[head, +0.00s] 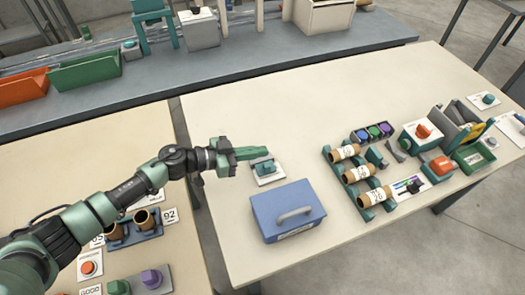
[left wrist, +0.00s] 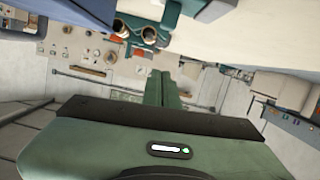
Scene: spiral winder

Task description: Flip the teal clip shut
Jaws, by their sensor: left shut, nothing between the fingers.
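My left gripper (head: 252,153) reaches in from the left over the pale table, its green fingers shut together and empty. In the left wrist view the closed fingers (left wrist: 159,88) show with nothing between them. A small teal piece (head: 263,168) on a white plate sits just below the fingertips; I cannot tell whether they touch it. Another teal part (head: 376,156) stands by the rack of brown tubes to the right. None of these teal parts shows clearly enough to say that it is the clip, or whether it is open. My right gripper is out of view.
A blue box with a grey handle (head: 288,212) stands just in front of the white plate. Brown tubes (head: 357,174) lie in a teal rack at the right, with a red-and-teal device (head: 437,166) beyond. The table's back left is clear.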

